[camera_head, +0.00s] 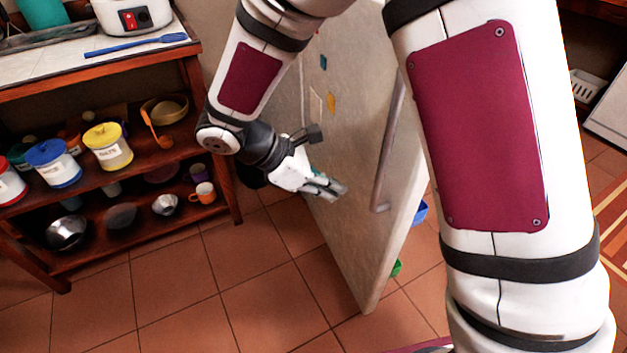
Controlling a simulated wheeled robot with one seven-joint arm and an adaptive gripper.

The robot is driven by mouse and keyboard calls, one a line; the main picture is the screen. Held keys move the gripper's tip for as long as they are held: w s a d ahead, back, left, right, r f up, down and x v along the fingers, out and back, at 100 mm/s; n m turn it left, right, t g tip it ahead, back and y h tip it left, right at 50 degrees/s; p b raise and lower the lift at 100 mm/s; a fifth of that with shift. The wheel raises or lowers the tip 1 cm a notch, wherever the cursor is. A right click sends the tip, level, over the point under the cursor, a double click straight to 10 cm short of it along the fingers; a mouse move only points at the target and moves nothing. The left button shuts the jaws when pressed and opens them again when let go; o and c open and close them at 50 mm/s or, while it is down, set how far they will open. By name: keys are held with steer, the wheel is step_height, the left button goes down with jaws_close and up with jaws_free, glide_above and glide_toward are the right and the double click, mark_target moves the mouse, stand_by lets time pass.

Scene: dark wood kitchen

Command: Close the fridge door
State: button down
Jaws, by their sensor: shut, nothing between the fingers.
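The fridge door (345,235) is a pale, worn panel that stands swung open in the middle of the head view. A long vertical handle (388,140) runs along its face, and small coloured magnets are on its upper part. My gripper (335,189) is shut and empty. It is in front of the door's face, left of the handle; I cannot tell whether the fingertips touch the door. The fridge body is not clearly visible, and my arm covers much of the area to the right.
A wooden shelf unit (185,150) with jars, bowls and cups stands at the left. Blue (419,212) and green (397,268) items show past the door's right edge. The tiled floor (220,290) at the front left is clear. A white appliance (607,110) is at the far right.

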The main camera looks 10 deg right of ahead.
steer(key=shift+d+f+b, duration=0.25)
steer(key=shift+d+b, duration=0.05)
steer(key=shift+d, duration=1)
steer(key=shift+d+f+b, duration=0.25)
steer(key=shift+d+b, duration=0.05)
steer(key=shift+d, duration=0.95)
steer(key=shift+d, duration=0.1)
